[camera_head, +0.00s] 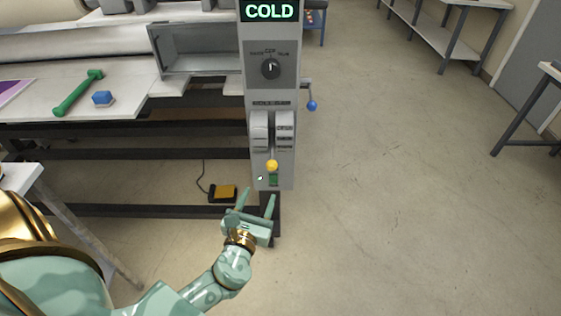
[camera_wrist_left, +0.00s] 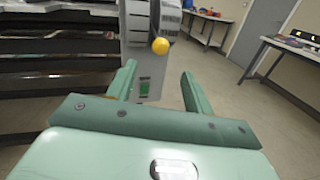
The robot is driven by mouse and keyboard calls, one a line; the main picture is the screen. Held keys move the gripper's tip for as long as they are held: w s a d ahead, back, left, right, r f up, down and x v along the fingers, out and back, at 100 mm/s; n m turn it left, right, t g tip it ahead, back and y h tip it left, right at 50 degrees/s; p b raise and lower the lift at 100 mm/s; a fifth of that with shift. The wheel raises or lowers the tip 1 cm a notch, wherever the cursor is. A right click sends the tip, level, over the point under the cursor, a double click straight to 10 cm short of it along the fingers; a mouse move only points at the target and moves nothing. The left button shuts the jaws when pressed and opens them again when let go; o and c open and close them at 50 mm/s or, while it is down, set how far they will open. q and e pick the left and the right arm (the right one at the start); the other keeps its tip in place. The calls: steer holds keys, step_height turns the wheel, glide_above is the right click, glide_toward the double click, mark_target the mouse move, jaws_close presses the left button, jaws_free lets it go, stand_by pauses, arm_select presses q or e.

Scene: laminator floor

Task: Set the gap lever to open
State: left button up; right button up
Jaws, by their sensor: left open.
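The gap lever has a yellow ball knob (camera_head: 272,165) low on the front of the grey control column (camera_head: 287,90). In the left wrist view the yellow knob (camera_wrist_left: 160,46) shows ahead of the fingers, a little above their tips. My right gripper is in neither view.
A dial (camera_head: 270,68) and a lit COLD display (camera_head: 270,11) are higher on the column. A blue-knobbed crank (camera_head: 312,105) sticks out at its right side.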

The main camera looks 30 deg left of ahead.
mark_target(273, 160)
arm_select(q)
steer(key=b+x, duration=0.1)
steer(key=x, duration=1.3)
steer(key=shift+w, duration=0.25)
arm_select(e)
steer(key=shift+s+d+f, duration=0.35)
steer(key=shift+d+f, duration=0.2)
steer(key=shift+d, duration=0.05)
